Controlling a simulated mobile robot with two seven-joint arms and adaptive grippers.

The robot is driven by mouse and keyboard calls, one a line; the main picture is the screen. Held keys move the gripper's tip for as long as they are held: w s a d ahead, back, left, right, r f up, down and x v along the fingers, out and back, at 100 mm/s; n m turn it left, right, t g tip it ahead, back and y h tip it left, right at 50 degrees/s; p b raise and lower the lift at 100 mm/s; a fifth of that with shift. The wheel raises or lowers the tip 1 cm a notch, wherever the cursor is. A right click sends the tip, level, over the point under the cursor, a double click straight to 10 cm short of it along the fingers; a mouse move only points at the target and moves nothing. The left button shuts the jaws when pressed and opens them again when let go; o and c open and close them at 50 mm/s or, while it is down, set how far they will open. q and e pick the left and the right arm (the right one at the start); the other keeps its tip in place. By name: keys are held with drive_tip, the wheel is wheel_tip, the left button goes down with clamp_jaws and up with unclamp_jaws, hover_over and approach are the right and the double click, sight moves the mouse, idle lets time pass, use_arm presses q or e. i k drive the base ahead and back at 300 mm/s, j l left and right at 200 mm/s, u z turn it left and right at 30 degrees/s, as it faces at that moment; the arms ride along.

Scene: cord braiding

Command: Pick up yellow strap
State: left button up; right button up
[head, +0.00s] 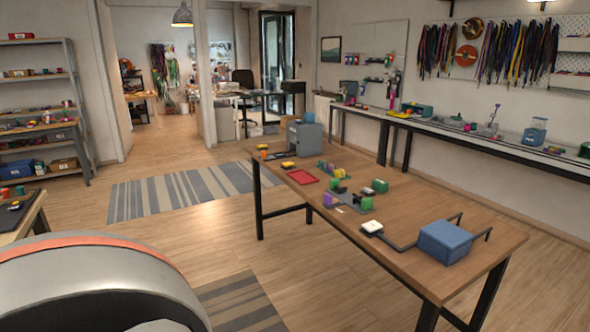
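No yellow strap can be made out for certain. On the long wooden table (412,237), a small yellow-and-dark item (288,165) lies near the left edge, too small to identify. Many coloured straps or cords (437,50) hang in a bunch on the far right wall, with a second bunch (517,50) beside it; single colours there are hard to separate. Neither of my grippers shows in the head view. A large grey curved part with an orange band, apparently mine, fills the lower left corner.
The table also holds a grey machine (305,138), a red tray (302,177), small purple and green blocks, and a blue box (444,242) near its right end. A shelf (38,95) stands at left. The striped rug (180,190) and wooden floor around the table look clear.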

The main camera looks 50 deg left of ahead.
sight(338, 173)
drive_tip(key=u, duration=1.35)
